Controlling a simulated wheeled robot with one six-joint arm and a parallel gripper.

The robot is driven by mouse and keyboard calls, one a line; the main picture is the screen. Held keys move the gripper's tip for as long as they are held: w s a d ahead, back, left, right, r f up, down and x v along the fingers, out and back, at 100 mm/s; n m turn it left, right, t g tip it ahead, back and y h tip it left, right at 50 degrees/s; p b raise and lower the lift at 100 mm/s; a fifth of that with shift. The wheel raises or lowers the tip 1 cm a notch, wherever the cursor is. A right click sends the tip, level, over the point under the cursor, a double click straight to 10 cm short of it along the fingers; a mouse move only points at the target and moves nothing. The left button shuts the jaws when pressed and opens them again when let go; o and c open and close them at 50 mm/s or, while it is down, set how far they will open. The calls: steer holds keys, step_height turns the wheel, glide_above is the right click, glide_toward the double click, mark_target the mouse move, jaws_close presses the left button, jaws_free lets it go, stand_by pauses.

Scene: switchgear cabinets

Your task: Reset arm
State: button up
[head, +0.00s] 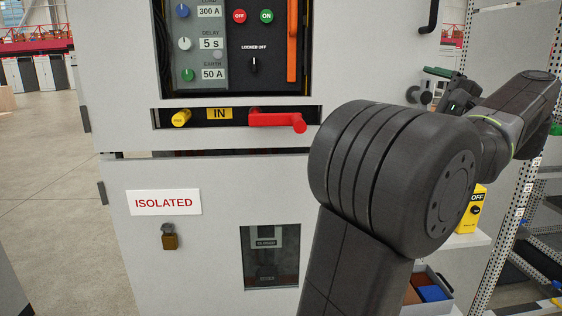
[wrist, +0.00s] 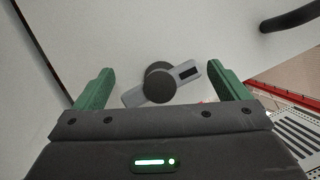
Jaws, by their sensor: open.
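My arm is bent across the right of the head view, its dark joint covering part of the cabinet front. My gripper (head: 440,84) is at the cabinet's right edge, partly hidden by its own links. In the wrist view my gripper (wrist: 160,70) is open, its two green fingers spread apart. A grey handle with a dark round knob (wrist: 158,86) shows between the fingers, on the pale panel. A dark knob (head: 425,97) also shows beside the gripper in the head view. I cannot tell whether the fingers touch it; nothing appears gripped.
The cabinet (head: 115,60) has a red lever (head: 278,120), a yellow knob (head: 181,118), an ISOLATED sign (head: 163,202) and a padlock (head: 169,239). A black handle (head: 429,15) is above the gripper. Shelving (head: 500,110) stands right. Floor at left is clear.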

steer(key=m+t, duration=0.1)
steer(key=m, duration=0.1)
steer(key=m+p, duration=0.1)
steer(key=m, duration=0.2)
steer(key=shift+r+t+h, duration=0.15)
steer(key=shift+t+h, duration=0.15)
steer(key=shift+t, duration=0.1)
steer(key=m+h+p, duration=0.1)
steer(key=m, duration=0.1)
steer(key=m+t+h+p, duration=0.1)
steer(key=m, duration=0.2)
steer(key=shift+r+m+t, duration=0.15)
steer(key=shift+m+t, duration=0.15)
steer(key=m+t+h+p, duration=0.1)
steer(key=m+h+p, duration=0.1)
steer(key=m, duration=0.2)
steer(key=shift+p, duration=0.3)
steer(key=shift+f+m+h+p, duration=0.2)
steer(key=shift+m+h+p, duration=0.6)
steer(key=shift+m, duration=0.9)
steer(key=shift+a, duration=0.1)
